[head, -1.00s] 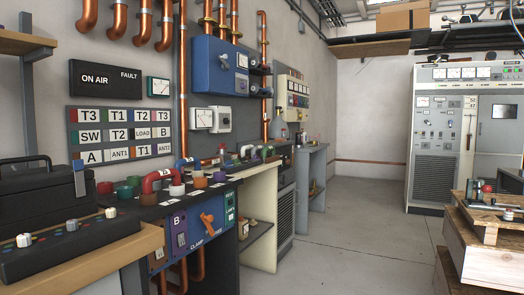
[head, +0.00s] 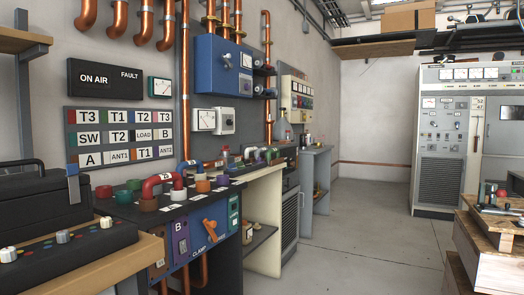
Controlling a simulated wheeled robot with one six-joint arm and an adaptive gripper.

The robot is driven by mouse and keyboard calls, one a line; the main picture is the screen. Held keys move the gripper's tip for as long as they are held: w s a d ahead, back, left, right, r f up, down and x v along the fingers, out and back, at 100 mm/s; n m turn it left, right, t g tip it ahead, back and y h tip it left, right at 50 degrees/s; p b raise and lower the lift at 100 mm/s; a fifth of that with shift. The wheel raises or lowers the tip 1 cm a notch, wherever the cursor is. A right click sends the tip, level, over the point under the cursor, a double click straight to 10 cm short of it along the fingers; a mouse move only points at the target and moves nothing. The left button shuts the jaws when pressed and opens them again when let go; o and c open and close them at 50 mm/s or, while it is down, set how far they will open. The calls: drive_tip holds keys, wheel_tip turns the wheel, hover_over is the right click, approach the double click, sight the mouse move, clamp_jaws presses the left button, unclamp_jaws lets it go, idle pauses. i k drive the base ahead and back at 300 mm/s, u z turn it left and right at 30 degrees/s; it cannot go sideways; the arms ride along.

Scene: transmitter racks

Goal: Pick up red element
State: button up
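A red U-shaped pipe element (head: 153,184) stands on the dark bench top (head: 178,211) at left centre, in front of the labelled wall panel. A short red cap (head: 103,192) sits on the same bench further left, beside green caps (head: 124,196). I cannot tell from the frames which of these the task's red element is. My gripper is not in view.
A black case (head: 35,190) and a knobbed control box (head: 70,250) sit on a wooden bench (head: 135,262) close at left. A wooden crate stack (head: 490,240) stands at right. The grey floor (head: 370,240) between is clear toward the cabinet (head: 445,150).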

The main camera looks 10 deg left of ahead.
sight(225, 147)
drive_tip(key=z, duration=0.35)
drive_tip(key=i, duration=1.4)
drive_tip(key=u, duration=0.7)
drive_tip(key=i, duration=0.9)
drive_tip(key=u, duration=1)
